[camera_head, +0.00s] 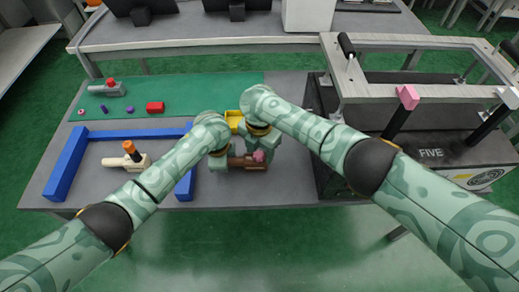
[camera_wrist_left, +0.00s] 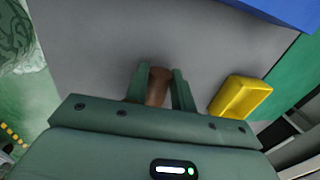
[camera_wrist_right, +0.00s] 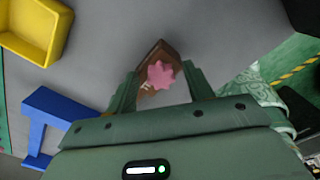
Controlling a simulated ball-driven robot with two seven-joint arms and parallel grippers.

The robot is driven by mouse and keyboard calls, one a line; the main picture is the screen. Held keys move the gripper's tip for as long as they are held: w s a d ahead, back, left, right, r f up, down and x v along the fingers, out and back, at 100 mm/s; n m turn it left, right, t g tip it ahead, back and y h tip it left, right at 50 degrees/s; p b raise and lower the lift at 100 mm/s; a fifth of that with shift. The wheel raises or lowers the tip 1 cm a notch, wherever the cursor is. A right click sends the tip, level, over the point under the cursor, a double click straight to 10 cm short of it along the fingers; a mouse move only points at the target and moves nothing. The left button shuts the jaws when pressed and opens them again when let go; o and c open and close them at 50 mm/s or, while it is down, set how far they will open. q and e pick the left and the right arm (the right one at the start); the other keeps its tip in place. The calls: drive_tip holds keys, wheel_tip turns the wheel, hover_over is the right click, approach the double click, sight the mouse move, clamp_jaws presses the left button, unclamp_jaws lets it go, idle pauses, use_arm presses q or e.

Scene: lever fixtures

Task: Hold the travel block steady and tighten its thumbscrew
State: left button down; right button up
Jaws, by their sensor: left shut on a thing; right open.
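The brown travel block (camera_head: 236,162) lies on the grey table at the front middle. Its pink star-shaped thumbscrew (camera_head: 259,155) is at the right end, and also shows in the right wrist view (camera_wrist_right: 161,75). My left gripper (camera_head: 221,161) is shut on the block's left part. In the left wrist view the brown body (camera_wrist_left: 158,88) sits between its fingers. My right gripper (camera_wrist_right: 161,86) is open, with its fingers on either side of the thumbscrew and apart from it. My grippers hide part of the block in the head view.
A yellow bin (camera_head: 233,117) stands just behind my grippers. Blue bars (camera_head: 66,168) frame an area on the left, holding a cream fixture with an orange knob (camera_head: 129,147). A red block (camera_head: 155,107) lies on the green mat. A dark case (camera_head: 430,150) with a metal frame stands right.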

drive_tip(key=c, duration=1)
drive_tip(key=shift+m, duration=0.3)
